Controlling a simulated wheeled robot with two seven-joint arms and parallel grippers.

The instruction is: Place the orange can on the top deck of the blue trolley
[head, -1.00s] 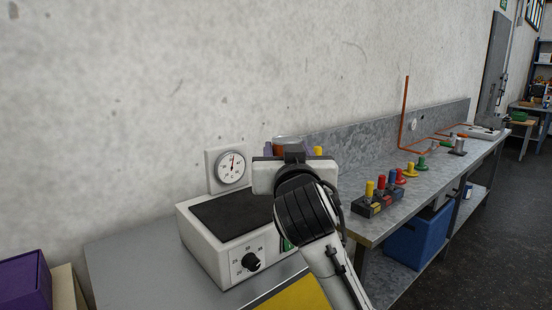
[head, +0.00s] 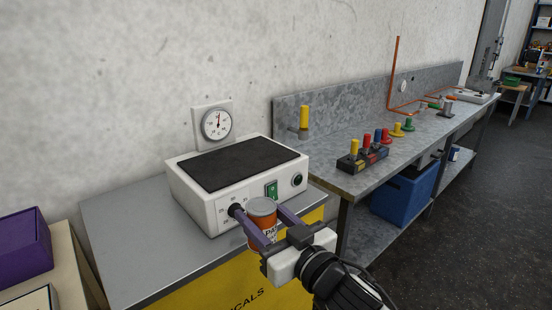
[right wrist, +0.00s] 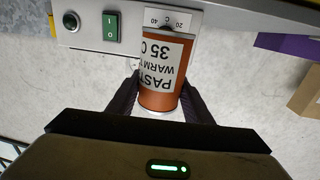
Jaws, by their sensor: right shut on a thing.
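The orange can (head: 262,226) has a grey lid and a white label reading "PAST…" and "WARM…35". My right gripper (head: 261,211) is shut on it, with one dark purple finger on each side. In the head view the can is in front of the white warming plate (head: 214,209), near its knob and green switch. The right wrist view also shows the can (right wrist: 162,75) between the fingers, with its label upside down in the picture. The blue trolley does not show in either view. My left gripper is not in view.
The warming plate stands on a grey-topped yellow cabinet (head: 130,235); its black top is bare. A purple box (head: 22,250) is at left. At right, a metal bench (head: 345,182) carries a rack of coloured pegs (head: 362,160). A blue bin (head: 404,198) sits under it.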

